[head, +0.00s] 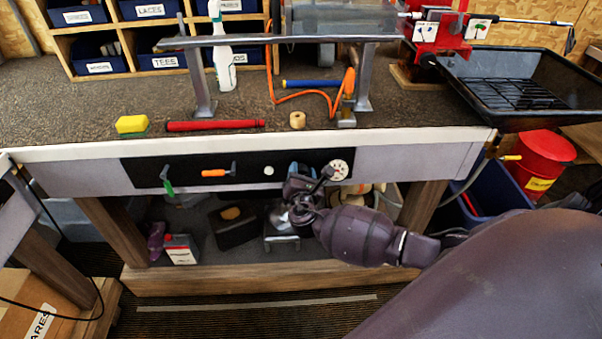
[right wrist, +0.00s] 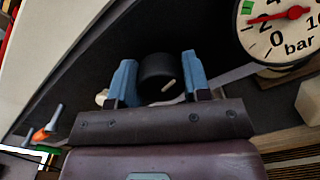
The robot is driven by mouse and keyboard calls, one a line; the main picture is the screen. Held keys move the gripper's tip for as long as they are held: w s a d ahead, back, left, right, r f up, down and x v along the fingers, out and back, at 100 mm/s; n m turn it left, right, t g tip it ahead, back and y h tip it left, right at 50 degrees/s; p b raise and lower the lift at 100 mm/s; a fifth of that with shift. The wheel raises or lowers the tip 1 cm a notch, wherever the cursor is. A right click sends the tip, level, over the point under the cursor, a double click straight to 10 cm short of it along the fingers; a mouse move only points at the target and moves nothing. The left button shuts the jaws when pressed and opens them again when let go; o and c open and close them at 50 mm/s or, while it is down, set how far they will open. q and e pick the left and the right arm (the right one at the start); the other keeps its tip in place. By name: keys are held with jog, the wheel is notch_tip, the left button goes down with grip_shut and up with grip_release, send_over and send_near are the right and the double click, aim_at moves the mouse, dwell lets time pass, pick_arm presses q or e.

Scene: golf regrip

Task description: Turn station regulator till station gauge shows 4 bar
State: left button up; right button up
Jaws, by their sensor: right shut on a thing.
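The station gauge (head: 340,170) is a white dial at the right end of the black panel. In the right wrist view, the gauge (right wrist: 279,38) is cut off by the top edge, and its red needle points near the 2. The station regulator is a black round knob (right wrist: 157,72) with a pale mark, left of the gauge. My right gripper (right wrist: 158,80) has its blue fingers on either side of the knob, shut on it. In the head view, the right gripper (head: 301,169) hides the knob. My left gripper is not in view.
The panel also holds a green-handled lever (head: 167,180), an orange-handled valve (head: 218,172) and a small white button (head: 268,171). A red bucket (head: 537,160) stands at the right.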

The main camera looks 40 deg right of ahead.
jog(key=shift+f+m+b, duration=0.2)
jog(key=shift+m+b, duration=0.1)
jog(key=shift+m, duration=0.6)
jog(key=m+b, duration=0.1)
jog(key=m, duration=0.2)
jog(key=shift+m, duration=0.3)
jog(key=shift+m+b, duration=0.8)
jog(key=shift+m, duration=0.8)
jog(key=shift+d+m+b, duration=0.1)
jog(key=shift+m+b, duration=0.3)
jog(key=shift+m, duration=0.1)
jog(key=shift+r, duration=0.15)
jog(key=o, duration=0.9)
jog(key=shift+s, duration=0.1)
